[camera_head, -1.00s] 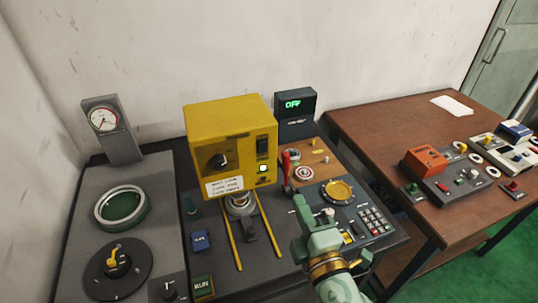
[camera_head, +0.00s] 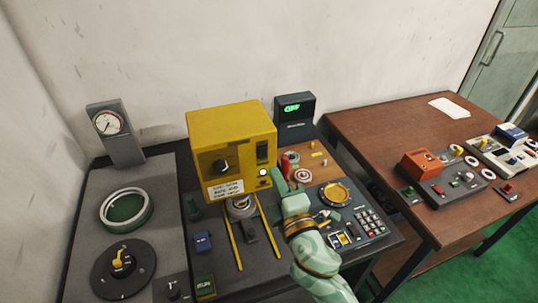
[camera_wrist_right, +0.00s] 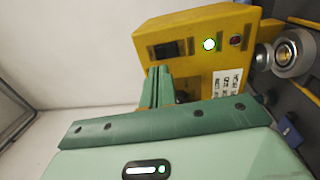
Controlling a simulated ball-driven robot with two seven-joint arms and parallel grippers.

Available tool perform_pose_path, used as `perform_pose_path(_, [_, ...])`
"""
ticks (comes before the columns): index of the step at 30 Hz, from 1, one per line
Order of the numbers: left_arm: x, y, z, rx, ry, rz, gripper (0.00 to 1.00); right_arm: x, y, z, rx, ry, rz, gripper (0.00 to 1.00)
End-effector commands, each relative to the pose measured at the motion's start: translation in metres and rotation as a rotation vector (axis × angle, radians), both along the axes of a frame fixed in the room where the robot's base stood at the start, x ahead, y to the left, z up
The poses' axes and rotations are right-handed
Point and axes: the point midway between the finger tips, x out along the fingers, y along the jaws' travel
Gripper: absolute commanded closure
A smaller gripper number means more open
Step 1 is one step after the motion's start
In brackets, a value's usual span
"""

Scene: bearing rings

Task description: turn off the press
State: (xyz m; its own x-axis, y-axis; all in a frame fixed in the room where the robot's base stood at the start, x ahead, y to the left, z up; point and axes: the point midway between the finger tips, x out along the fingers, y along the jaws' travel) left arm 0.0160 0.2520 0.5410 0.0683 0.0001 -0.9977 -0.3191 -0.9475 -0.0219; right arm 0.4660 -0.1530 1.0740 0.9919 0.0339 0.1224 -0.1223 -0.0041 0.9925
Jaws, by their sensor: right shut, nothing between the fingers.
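The press is a yellow box (camera_head: 228,130) with a black knob (camera_head: 221,166), a dark rocker switch (camera_head: 262,150), a lit green lamp (camera_head: 263,172) and a white label. My right gripper (camera_head: 279,178) is shut and empty, just right of the press front near the green lamp. In the right wrist view its closed green fingers (camera_wrist_right: 160,86) point at the yellow press (camera_wrist_right: 195,28), below the dark switch window (camera_wrist_right: 167,48). The lit lamp (camera_wrist_right: 209,44) shows there too. I cannot tell whether the fingers touch the press. My left gripper is not in view.
A dark display (camera_head: 295,112) behind the press shows green text like "OFF". A red lever (camera_head: 286,165), a gold ring (camera_head: 335,194) and a keypad (camera_head: 370,223) lie right of the press. A gauge (camera_head: 108,122) and green-floored ring (camera_head: 126,208) stand left. A wooden table (camera_head: 390,130) is further right.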

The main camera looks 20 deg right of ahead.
Motion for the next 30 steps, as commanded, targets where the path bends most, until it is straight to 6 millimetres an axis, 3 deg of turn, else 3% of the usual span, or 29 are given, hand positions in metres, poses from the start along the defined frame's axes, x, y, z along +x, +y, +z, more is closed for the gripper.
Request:
perform_pose_path(3, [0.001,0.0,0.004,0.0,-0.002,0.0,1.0,0.024,0.001,0.005,-0.001,-0.003,0.0,1.0])
perform_pose_path(9, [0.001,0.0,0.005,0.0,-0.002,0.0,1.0,0.05,0.002,0.005,-0.001,0.0,0.0,1.0])
perform_pose_path(25, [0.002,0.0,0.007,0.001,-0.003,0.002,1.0,0.061,0.002,0.008,0.0,0.0,0.0,1.0])
perform_pose_path(30, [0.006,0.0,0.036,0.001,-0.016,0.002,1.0,0.068,0.002,0.022,0.0,0.036,-0.001,1.0])
